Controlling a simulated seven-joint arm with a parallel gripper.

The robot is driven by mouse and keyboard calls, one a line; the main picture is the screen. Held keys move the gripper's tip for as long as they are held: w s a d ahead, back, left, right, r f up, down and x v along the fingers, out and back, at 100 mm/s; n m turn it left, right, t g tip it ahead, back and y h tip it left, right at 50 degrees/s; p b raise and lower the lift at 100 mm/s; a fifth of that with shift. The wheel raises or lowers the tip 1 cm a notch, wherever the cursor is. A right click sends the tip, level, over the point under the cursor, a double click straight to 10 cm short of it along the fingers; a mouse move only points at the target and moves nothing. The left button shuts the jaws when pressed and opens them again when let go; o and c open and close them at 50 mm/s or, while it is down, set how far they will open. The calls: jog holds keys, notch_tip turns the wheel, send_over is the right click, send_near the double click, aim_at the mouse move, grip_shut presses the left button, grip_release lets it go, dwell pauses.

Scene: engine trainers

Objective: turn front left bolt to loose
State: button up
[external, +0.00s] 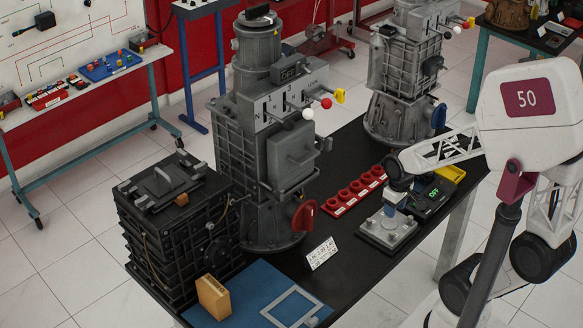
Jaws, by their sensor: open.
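A grey metal plate (375,236) with a raised middle lies on the dark bench, right of the row of red holders. Small bolt-like details show at its corners, but they are too small to tell which is the front left bolt or how it is turned. My gripper (390,211) points down at the end of my white arm, just over the back part of this plate. It is open and I see nothing held in it. Its fingertips are small here, and I cannot tell whether they touch anything. The gripper hides part of the plate.
Red holders (356,190) stand in a row left of the plate. A small green-lit display box (434,194) and a yellow tray (451,173) sit behind it at right. A white number card (321,253) stands to the left. A tall grey engine trainer (268,190) rises further left.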

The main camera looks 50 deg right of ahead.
send_over(393, 233)
jog(key=shift+g, duration=0.3)
notch_tip(393, 233, down, 5)
jog(key=shift+r, duration=0.1)
jog(key=shift+a, duration=0.1)
jog(key=shift+f, duration=3.9)
jog(key=shift+c, duration=0.3)
grip_shut()
